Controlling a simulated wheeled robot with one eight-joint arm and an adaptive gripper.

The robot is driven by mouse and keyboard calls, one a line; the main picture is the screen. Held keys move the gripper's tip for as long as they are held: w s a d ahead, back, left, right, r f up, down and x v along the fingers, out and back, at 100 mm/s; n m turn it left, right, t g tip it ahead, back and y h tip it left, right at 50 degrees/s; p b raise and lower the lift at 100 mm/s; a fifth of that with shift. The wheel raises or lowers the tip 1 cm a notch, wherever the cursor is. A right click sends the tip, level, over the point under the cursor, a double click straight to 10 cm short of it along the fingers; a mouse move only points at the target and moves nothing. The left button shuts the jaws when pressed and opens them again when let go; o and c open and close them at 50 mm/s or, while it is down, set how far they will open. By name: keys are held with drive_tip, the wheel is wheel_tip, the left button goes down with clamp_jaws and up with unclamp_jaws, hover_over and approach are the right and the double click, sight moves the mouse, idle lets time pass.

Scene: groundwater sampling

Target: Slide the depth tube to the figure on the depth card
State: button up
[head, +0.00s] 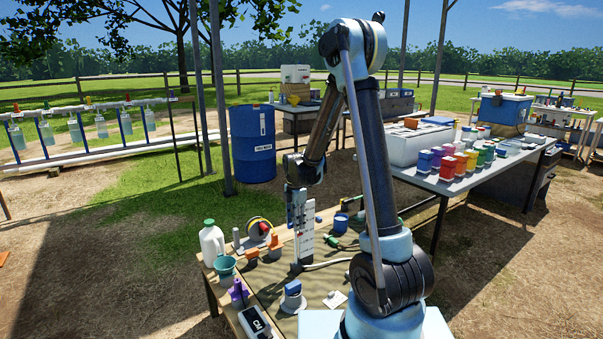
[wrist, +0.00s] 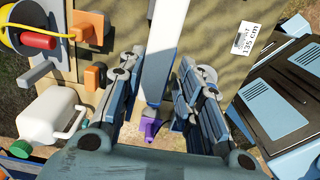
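The depth card (wrist: 247,38) lies flat on the bench in the wrist view and reads 135 cm; in the head view it is a small white card (head: 335,299). A tall white board with marks (head: 306,225) stands upright on the bench. In the wrist view a long white upright with a blue side (wrist: 163,45) runs between my fingers; I cannot tell tube from board there. My gripper (wrist: 164,68) has its fingers spread on either side of this upright, with a gap at the right. In the head view my gripper (head: 297,190) is at the board's top.
A white jug (head: 211,242), a teal funnel (head: 225,266), a yellow reel (head: 259,229) and a purple piece (head: 238,290) are at the bench's left. A handheld meter (head: 255,323) lies at the near corner. A blue cup (head: 341,222) stands behind the board.

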clamp_jaws()
drive_tip(key=shift+f, duration=0.1)
